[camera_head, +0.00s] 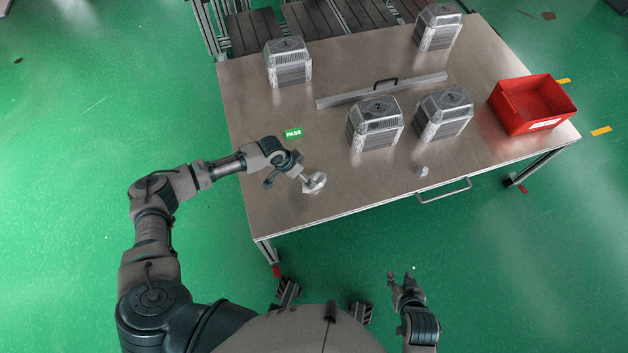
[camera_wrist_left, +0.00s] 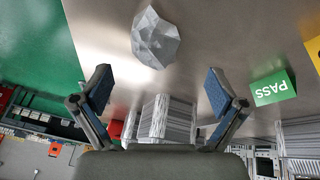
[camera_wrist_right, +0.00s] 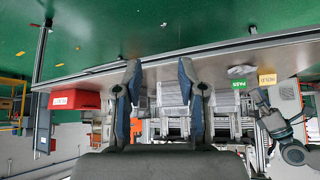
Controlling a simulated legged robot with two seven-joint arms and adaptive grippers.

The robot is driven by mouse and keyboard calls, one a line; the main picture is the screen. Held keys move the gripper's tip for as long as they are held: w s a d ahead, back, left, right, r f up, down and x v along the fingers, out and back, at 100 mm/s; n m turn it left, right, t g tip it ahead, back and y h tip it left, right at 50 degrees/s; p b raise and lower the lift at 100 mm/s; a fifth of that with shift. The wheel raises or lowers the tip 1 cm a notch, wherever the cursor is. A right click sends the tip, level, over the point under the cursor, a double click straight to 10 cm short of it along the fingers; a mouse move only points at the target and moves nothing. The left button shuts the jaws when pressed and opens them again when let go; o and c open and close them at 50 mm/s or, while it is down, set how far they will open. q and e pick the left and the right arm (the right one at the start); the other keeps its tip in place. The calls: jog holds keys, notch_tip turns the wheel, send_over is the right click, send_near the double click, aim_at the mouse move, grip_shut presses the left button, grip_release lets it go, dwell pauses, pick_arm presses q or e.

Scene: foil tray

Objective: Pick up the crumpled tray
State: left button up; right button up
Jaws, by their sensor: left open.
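The crumpled tray, a faceted silver-grey lump (camera_head: 314,184), lies on the table near its front left. It fills the upper middle of the left wrist view (camera_wrist_left: 155,40), beyond the fingertips. My left gripper (camera_head: 287,180) is open beside it, with nothing between the fingers (camera_wrist_left: 157,85); in the head view one finger overlaps the tray's edge, and contact cannot be told. My right gripper (camera_head: 401,277) is open and empty in front of the table, over the floor; its spread fingers show in the right wrist view (camera_wrist_right: 158,75).
Several metal canisters (camera_head: 375,126) and a long handled bar (camera_head: 380,90) stand on the table (camera_head: 350,185). A red bin (camera_head: 532,104) is at the right. A green PASS label (camera_head: 293,133) lies behind my left gripper.

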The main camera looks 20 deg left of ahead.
aim_at(320, 178)
pick_arm(q)
jog(key=shift+w+d+f, duration=0.25)
jog(key=shift+d+f, duration=0.55)
jog(key=shift+f, duration=0.05)
jog(key=x, duration=0.1)
jog(key=b+x, duration=0.1)
jog(key=x, duration=0.1)
jog(key=b+x, duration=0.1)
jog(key=shift+a+f, duration=0.2)
jog(key=shift+f, duration=0.2)
jog(key=shift+d+r, duration=0.1)
pick_arm(e)
jog(key=w+a+r+t+y, duration=0.1)
jog(key=w+a+r+t, duration=0.1)
jog(key=w+r+t, duration=0.2)
jog(key=shift+w+a+r+t+y, duration=0.25)
jog(key=shift+w+t, duration=0.35)
jog(key=shift+w, duration=0.65)
pick_arm(q)
jog(key=shift+d, duration=0.15)
jog(key=c, duration=0.9)
pick_arm(e)
jog(key=shift+w+d+f, duration=0.1)
jog(key=shift+d, duration=0.2)
pick_arm(q)
jog(key=shift+o, duration=0.2)
